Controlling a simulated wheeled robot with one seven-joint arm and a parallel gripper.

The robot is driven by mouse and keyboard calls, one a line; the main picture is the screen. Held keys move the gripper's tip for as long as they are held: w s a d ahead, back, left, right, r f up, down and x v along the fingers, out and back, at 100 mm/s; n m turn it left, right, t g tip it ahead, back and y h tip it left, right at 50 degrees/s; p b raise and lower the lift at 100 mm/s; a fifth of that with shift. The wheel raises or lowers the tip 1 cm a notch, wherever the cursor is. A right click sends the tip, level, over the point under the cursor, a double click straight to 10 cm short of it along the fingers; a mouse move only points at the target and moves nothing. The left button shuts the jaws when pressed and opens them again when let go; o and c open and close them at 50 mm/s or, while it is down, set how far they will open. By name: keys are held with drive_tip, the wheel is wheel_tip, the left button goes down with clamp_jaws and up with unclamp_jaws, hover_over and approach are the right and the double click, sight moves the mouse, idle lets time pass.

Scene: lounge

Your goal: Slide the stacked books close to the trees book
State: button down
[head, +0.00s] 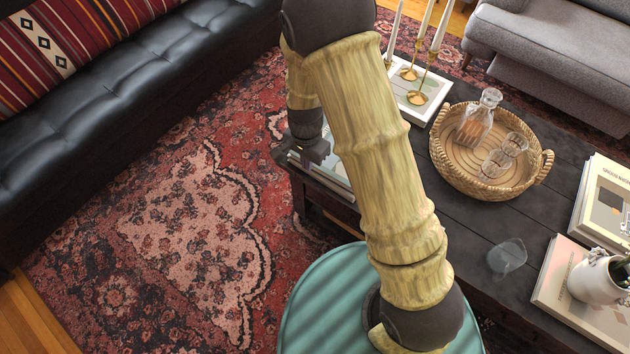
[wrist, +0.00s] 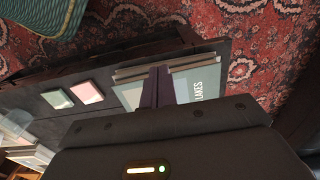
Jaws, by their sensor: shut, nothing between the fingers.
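A stack of books lies at the near-left end of the dark coffee table. In the head view only part of the stack (head: 334,177) shows beside my arm. In the wrist view the stack (wrist: 205,79) has a pale, teal-edged top cover reading "LAKES". My gripper (wrist: 160,70) is shut and empty, its dark fingers over or against the stack; I cannot tell if they touch. In the head view my arm hides much of the table's left part. No title reading "trees" is legible, so I cannot tell which book that is.
The coffee table (head: 480,237) also bears a wicker tray (head: 447,171) with glassware, candlesticks (head: 417,98) and a glass (head: 506,256). Books (head: 556,280) with a white vase (head: 594,281) stand at right. Two small squares, green (wrist: 57,98) and pink (wrist: 87,91), lie near the stack.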

drive_tip(key=shift+f, duration=0.3)
drive_tip(key=w+f+b, duration=0.1)
drive_tip(key=f, duration=0.2)
drive_tip(key=d+f+b, duration=0.1)
drive_tip(key=f, duration=0.2)
drive_tip(key=w+d+f+b, duration=0.1)
drive_tip(key=f, duration=0.3)
drive_tip(key=shift+w, duration=0.35)
drive_tip(key=shift+w+d+r, duration=0.1)
drive_tip(key=shift+w+d, duration=0.05)
drive_tip(key=shift+w, duration=0.1)
